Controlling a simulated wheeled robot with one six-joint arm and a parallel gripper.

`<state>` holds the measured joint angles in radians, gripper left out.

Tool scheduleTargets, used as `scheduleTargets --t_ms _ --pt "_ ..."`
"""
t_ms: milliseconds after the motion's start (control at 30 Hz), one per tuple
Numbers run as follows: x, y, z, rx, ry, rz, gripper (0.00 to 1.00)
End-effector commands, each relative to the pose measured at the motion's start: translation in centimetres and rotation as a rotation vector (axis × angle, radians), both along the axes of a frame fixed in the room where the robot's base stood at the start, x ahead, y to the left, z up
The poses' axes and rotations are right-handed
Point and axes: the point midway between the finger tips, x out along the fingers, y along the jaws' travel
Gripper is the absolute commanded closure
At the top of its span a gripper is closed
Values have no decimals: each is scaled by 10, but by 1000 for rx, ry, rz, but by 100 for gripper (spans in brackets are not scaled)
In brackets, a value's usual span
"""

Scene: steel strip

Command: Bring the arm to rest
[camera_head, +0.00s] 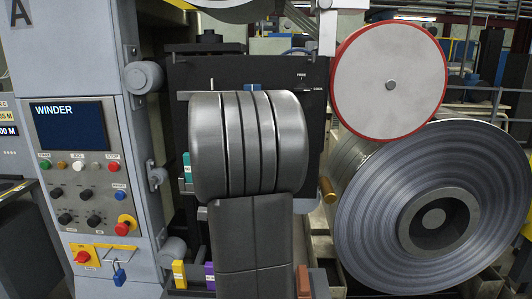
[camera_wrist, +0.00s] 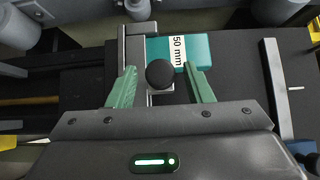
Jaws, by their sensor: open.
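My gripper (camera_wrist: 160,86) shows in the wrist view with its two green fingers spread apart. A round black knob (camera_wrist: 160,74) stands between the fingers, with a visible gap on each side. Behind it lies a teal block (camera_wrist: 200,48) labelled "50 mm", and the right fingertip overlaps its lower edge in the picture. I cannot tell whether they touch. Nothing is visibly held. The gripper does not show in the head view. A large banded grey shape there hides the middle, and I cannot tell whether it is part of my arm.
A dark panel (camera_head: 318,120) marked FREE and LOCK stands behind the grey shape. The WINDER cabinet (camera_head: 140,215) is at left. A red-rimmed disc (camera_head: 365,80) and a large steel coil (camera_head: 365,235) are at right. Yellow (camera_head: 179,274) and purple (camera_head: 210,276) blocks stand low.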

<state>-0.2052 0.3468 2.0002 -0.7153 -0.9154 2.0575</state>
Motion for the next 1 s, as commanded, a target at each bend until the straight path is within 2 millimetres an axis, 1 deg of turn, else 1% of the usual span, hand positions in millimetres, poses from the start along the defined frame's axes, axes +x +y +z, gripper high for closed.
scheduleTargets --t_ms 100,567,667,767,1000 --pt "5 4 0 0 0 -2 54" --pt "2 0 1 0 0 -1 54" --pt "-5 -5 0 0 0 -2 54" --pt "-15 -16 0 0 0 -5 54" --pt "-49 -47 0 1 -1 -5 54"
